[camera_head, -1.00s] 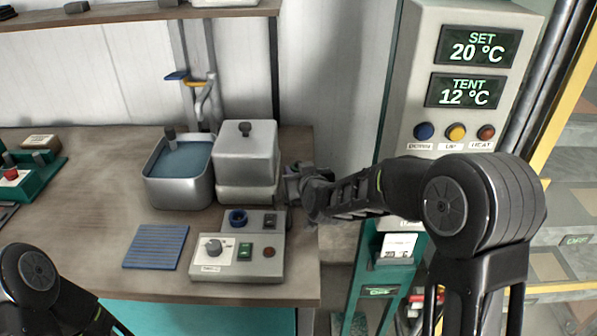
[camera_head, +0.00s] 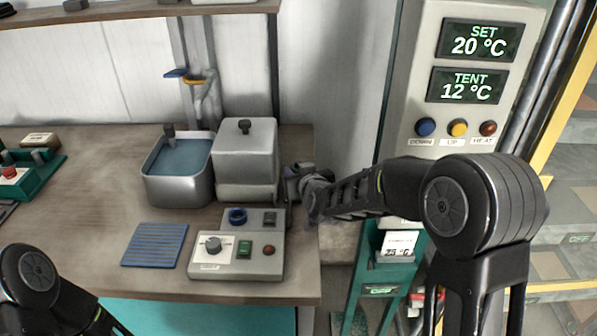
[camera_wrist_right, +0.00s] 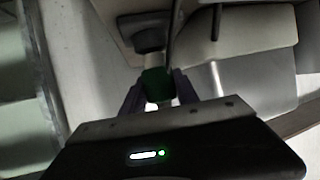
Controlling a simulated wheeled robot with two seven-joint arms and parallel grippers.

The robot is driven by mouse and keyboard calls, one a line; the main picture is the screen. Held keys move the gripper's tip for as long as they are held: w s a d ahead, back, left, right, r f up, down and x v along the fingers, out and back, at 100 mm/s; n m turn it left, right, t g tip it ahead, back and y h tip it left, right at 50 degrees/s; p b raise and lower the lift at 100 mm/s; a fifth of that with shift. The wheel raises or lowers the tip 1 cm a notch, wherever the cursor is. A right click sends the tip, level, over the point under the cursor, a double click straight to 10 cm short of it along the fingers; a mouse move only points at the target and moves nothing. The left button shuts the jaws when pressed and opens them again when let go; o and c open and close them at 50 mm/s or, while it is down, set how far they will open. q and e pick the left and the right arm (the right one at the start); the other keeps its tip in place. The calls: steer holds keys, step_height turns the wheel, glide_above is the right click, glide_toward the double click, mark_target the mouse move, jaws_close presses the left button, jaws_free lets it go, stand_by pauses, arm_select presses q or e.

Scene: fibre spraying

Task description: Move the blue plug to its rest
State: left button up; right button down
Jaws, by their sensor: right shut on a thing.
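My right gripper (camera_head: 292,172) is beside the right side of the grey lidded box, close to the table's right edge. Its fingertips are largely hidden there in the head view. In the right wrist view the fingers (camera_wrist_right: 158,92) are shut on a small green piece (camera_wrist_right: 155,82). I see no clearly blue plug between them. A blue ring-shaped fitting (camera_head: 238,216) sits on the grey control box (camera_head: 215,265), and I cannot tell whether it is the plug or its rest. My left arm shows at the lower left, but its gripper is out of view.
A metal bath (camera_head: 180,195) with bluish liquid stands left of the lidded box (camera_head: 246,155). A blue ribbed mat (camera_head: 155,246) lies left of the control box. A tall display panel (camera_head: 420,120) stands right of the table (camera_head: 100,225). The table's left middle is clear.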

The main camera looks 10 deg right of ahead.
steer(key=shift+f+b, duration=0.95)
steer(key=shift+f, duration=0.15)
steer(key=c, duration=0.8)
jaws_free()
steer(key=shift+c, duration=0.2)
steer(key=v, duration=0.6)
steer(key=shift+s+r, duration=0.25)
steer(key=shift+r, duration=0.05)
steer(key=shift+s+r, duration=0.15)
steer(key=shift+s, duration=0.4)
